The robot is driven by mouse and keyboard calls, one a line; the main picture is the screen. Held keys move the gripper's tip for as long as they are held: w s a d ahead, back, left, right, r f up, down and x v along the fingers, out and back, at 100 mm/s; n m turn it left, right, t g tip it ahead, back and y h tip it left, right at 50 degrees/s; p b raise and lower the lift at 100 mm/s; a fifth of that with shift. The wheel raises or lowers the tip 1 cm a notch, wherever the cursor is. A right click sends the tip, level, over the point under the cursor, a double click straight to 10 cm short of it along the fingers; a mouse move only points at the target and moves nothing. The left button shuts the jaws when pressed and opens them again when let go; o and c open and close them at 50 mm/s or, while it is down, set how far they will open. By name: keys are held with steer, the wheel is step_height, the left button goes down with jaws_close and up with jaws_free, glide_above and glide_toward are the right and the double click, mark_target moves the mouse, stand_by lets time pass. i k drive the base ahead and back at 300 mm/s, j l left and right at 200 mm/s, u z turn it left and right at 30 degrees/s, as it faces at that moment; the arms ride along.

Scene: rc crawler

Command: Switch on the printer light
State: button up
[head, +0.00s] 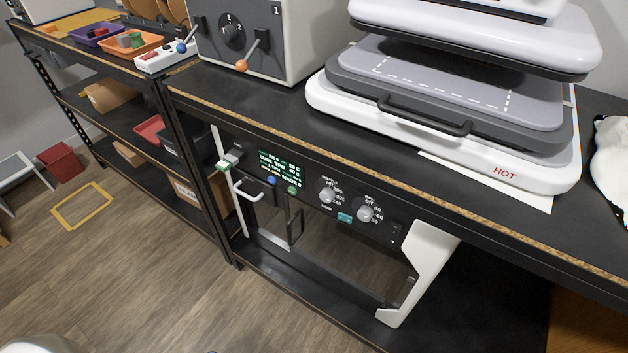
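The printer (420,265) stands on the shelf under the black bench, with a white frame and an open front. Its black control panel carries a lit display (281,172) with green text, a blue button (271,181), a green button (293,190), two grey knobs (327,194) (365,213) and a small teal part (344,217). A pale switch-like part (230,158) with a green tip sticks out at the panel's left end. The labels are too small to tell which control is the light. The printer's inside looks dim. My gripper is not in view.
A heat press (450,120) marked HOT sits on the bench above the printer. A grey box (245,40) with a dial and ball-ended levers stands left of it. A white handle (247,190) juts out below the panel.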

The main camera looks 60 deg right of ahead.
mark_target(347, 218)
steer(key=k+u, duration=0.1)
steer(key=k, duration=0.95)
